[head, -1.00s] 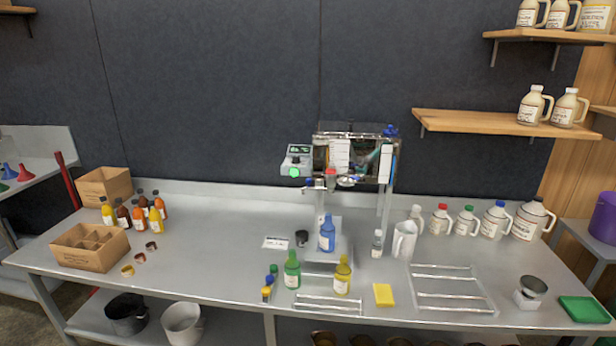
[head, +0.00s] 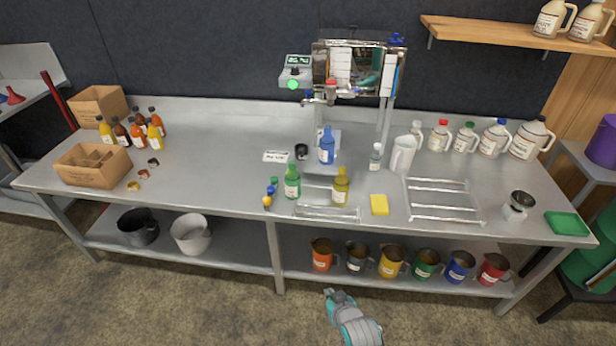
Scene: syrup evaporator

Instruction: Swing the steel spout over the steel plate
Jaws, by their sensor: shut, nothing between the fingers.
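The steel spout (head: 317,101) seems to be the thin tube at the lower left of the raised evaporator (head: 350,68). It points left, and its tip is too small to make out clearly. The steel plate (head: 318,181) seems to be the flat piece on the bench below the evaporator, with bottles around it hiding part of it. I cannot tell whether the spout is over it. My gripper (head: 329,293) is at the bottom centre, shut and empty, in front of the bench and well away from the spout.
A blue bottle (head: 326,147), green bottle (head: 292,182) and yellow bottle (head: 340,187) stand below the evaporator. A white pitcher (head: 403,155) and wire rack (head: 443,200) are to the right. The bench (head: 225,150) is clear left of centre. Several coloured jugs stand on the lower shelf.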

